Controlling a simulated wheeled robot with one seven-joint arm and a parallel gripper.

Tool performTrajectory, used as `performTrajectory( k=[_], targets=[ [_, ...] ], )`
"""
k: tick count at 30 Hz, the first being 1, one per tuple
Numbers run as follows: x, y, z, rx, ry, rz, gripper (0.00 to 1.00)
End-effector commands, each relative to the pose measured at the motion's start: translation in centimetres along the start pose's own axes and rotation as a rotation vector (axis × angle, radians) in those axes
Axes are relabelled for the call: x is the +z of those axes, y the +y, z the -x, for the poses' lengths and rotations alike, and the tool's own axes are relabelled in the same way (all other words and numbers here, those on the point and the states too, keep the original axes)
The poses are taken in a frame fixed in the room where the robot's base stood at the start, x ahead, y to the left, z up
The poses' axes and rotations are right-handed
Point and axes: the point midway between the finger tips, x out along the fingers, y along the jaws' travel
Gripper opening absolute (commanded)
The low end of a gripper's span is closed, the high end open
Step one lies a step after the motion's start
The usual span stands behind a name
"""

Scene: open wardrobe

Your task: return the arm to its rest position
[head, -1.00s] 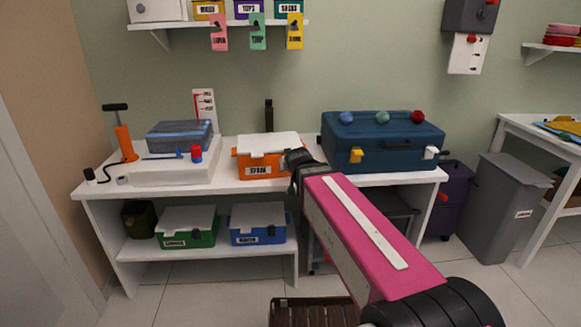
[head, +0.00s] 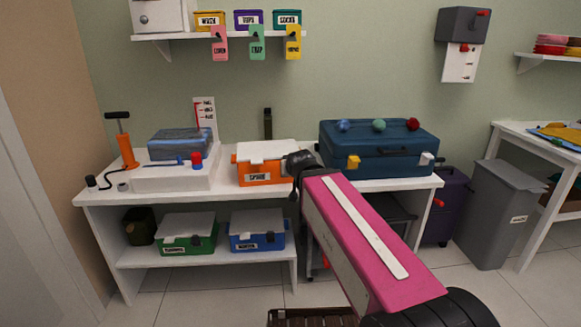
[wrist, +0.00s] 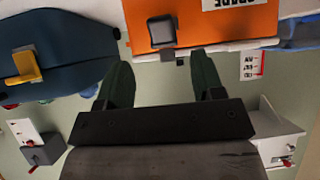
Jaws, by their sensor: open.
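My arm (head: 370,240), with a pink cover and a white strip, reaches from the lower right toward the white workbench (head: 100,194). Its dark wrist end (head: 300,165) is in front of the right side of the orange box (head: 262,178) in the head view. The fingers are hidden there. In the wrist view my gripper (wrist: 162,80) has its two dark green fingers spread wide with nothing between them. The orange box (wrist: 215,28) with its dark latch is beyond the fingertips in that view, apart from them as far as I can tell.
A blue suitcase (head: 385,155) with coloured knobs stands right of the orange box. A white platform (head: 172,180) and an orange pump (head: 124,148) are at left. Green (head: 186,235) and blue (head: 258,232) boxes sit on the lower shelf. A grey bin (head: 497,215) stands at right.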

Motion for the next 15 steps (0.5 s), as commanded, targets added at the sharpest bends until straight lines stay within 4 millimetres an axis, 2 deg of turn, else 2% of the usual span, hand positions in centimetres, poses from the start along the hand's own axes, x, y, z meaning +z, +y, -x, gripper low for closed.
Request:
performTrajectory(
  k=[2,5,10,15],
  targets=[
    [1.0,0.6,-0.5,0.009,-0.030,-0.002,0.62],
    [3.7,2.2,-1.6,0.029,-0.115,-0.008,0.62],
    [11.0,6.1,-3.5,0.070,-0.341,-0.029,0.62],
    [18.7,9.6,-4.0,0.091,-0.580,-0.058,0.62]
  ],
)
